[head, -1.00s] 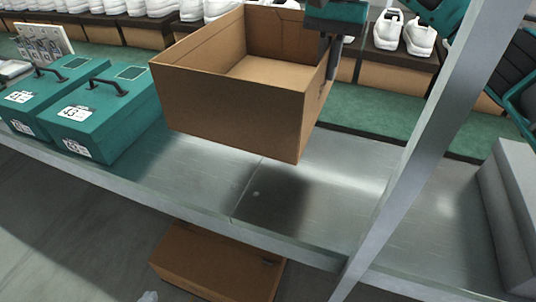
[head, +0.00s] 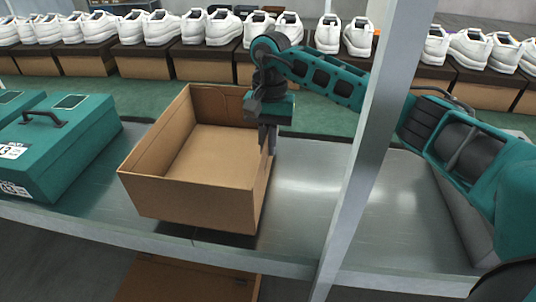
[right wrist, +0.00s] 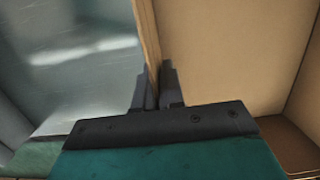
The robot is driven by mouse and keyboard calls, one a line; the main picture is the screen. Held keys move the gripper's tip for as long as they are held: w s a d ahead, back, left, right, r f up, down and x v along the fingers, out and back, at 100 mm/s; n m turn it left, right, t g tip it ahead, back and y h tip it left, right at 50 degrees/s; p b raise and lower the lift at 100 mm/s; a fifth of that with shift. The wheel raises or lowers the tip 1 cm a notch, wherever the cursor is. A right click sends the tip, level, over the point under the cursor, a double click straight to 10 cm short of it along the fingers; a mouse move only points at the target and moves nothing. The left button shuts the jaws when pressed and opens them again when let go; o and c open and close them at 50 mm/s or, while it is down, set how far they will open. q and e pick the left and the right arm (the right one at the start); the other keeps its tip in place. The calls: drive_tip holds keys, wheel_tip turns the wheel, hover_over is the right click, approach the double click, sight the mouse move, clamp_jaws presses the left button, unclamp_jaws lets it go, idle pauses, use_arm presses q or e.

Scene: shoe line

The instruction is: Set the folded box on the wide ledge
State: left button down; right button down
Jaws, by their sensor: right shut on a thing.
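The folded box (head: 195,203) is an open-topped brown cardboard box, upright over the grey metal ledge (head: 305,190). Its base is very close to the ledge surface; I cannot tell whether it touches. My right gripper (head: 267,142) is shut on the box's right wall, fingers pointing down. In the right wrist view the fingers (right wrist: 158,85) straddle the wall's edge, with the box's inside (right wrist: 225,50) to the right and the metal ledge (right wrist: 70,60) to the left. My left gripper is not in view.
Teal cases (head: 70,145) with handles stand left of the box. A slanted metal post (head: 370,150) rises in front of my right arm. White shoes (head: 160,28) on brown boxes line the back. Another cardboard box (head: 185,280) lies below the ledge. Bare ledge lies right of the box.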

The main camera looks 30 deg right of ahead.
drive_tip(key=shift+f, duration=1.7)
drive_tip(key=shift+f+b, duration=0.25)
drive_tip(key=shift+b, duration=0.05)
drive_tip(key=c, duration=1.2)
unclamp_jaws()
drive_tip(key=shift+r, duration=0.1)
drive_tip(key=shift+c, duration=0.2)
drive_tip(key=r, duration=0.4)
drive_tip(key=w+r, duration=0.1)
drive_tip(key=r, duration=0.3)
drive_tip(key=d+r+p, duration=0.1)
drive_tip(key=r, duration=0.3)
drive_tip(key=shift+w+r, duration=0.1)
drive_tip(key=shift+w, duration=0.1)
